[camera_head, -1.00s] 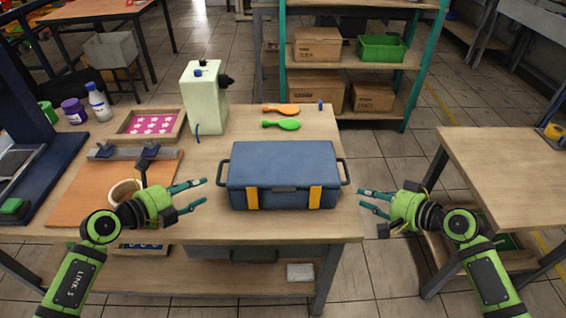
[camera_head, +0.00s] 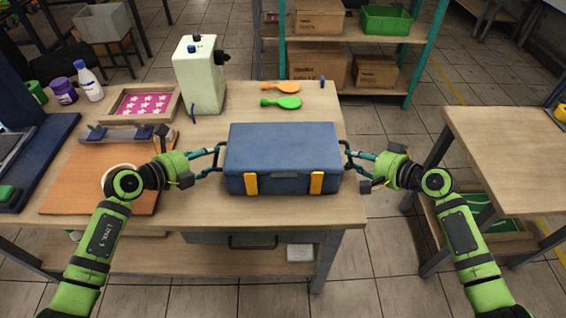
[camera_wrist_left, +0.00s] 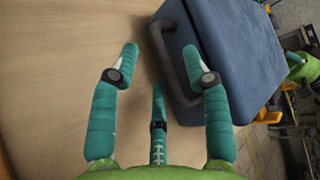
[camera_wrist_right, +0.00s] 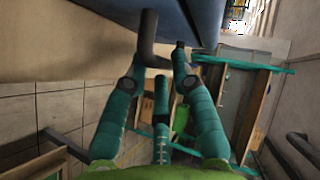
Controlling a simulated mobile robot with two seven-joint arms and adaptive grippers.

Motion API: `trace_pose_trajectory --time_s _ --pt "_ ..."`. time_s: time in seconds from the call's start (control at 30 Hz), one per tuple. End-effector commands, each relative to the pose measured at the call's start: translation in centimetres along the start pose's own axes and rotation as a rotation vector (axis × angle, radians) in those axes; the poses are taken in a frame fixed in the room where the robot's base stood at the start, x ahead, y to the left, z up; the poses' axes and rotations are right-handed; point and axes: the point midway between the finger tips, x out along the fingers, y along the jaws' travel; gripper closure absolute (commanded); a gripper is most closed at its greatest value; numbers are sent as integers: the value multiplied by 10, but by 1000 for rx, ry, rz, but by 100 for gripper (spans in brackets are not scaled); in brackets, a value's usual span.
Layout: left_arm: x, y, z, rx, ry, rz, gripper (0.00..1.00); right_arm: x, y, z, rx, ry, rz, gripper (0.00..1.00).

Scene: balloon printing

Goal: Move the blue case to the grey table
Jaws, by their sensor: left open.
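The blue case (camera_head: 283,155) lies on the wooden workbench (camera_head: 290,208), with yellow latches facing me and a dark handle at each end. My left gripper (camera_head: 216,158) is open at the case's left end; in the left wrist view the left handle (camera_wrist_left: 161,45) shows between its spread fingers (camera_wrist_left: 160,55). My right gripper (camera_head: 352,158) is at the right end. In the right wrist view its fingers (camera_wrist_right: 160,60) are partly spread beside the right handle (camera_wrist_right: 148,38); a firm grip cannot be told.
A pale green machine (camera_head: 200,80), orange paddle (camera_head: 280,87) and green paddle (camera_head: 281,103) are behind the case. A framed star print (camera_head: 145,103) and bottles (camera_head: 88,82) are at left. A shelf with boxes (camera_head: 319,65) stands behind. A floor gap separates bench and right table.

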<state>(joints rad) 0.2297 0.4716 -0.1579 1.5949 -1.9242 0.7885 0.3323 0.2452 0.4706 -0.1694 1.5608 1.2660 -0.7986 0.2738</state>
Motion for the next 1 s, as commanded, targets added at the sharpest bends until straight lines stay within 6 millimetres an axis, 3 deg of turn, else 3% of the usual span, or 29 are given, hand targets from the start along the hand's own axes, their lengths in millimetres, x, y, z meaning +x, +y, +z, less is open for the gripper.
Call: trace_pose_trajectory --time_s 0.2,0.53,0.6,0.67,1.0 --pt "21 0 0 -1 0 -1 53 20 0 0 0 1 0 74" --pt "23 0 0 0 0 0 53 23 0 0 -1 0 1 74" --pt "23 0 0 0 0 0 81 23 0 0 -1 0 1 100" --pt "23 0 0 0 0 0 100 23 0 0 -1 0 1 100" --pt "22 -4 2 2 -5 -5 100 22 -4 -2 -3 4 -5 100"
